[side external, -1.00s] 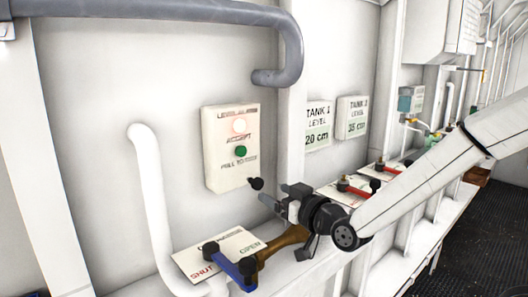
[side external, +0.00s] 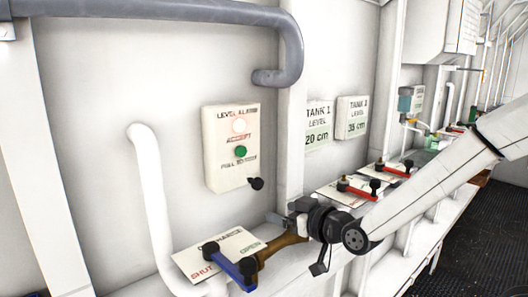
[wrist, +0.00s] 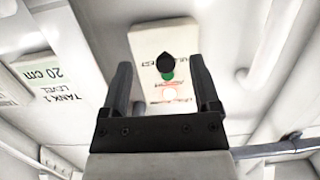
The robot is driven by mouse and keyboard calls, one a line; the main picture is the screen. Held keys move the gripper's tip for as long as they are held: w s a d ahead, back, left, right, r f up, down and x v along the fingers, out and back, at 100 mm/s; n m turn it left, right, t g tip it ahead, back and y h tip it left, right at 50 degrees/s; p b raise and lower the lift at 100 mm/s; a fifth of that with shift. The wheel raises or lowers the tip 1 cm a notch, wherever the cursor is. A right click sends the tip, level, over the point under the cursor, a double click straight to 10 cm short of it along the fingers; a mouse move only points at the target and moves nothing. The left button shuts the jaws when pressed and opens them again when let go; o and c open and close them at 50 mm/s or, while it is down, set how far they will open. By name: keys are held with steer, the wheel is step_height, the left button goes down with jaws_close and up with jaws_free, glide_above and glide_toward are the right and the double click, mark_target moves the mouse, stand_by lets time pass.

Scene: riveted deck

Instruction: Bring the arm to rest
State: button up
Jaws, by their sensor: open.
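My gripper (side external: 284,212) is open and empty in the side view, in front of the wall and just to the lower right of the level alarm panel (side external: 222,150). In the wrist view my gripper (wrist: 161,65) shows two dark fingers spread apart, with the panel (wrist: 150,42) beyond them, seen upside down. The panel's black knob (side external: 256,183) lies above the fingers in the side view. The knob also shows between them in the wrist view (wrist: 166,63), apart from both.
Red-handled valves (side external: 358,190) stand along the ledge to the right. A grey pipe (side external: 200,12) runs overhead.

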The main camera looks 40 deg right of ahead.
steer(key=s+d+f+g, duration=0.2)
steer(key=s+f+g, duration=0.4)
steer(key=s+f, duration=0.1)
steer(key=s+d+f+g, duration=0.3)
steer(key=s+f+g, duration=0.4)
steer(key=f, duration=0.1)
steer(key=shift+s, duration=0.25)
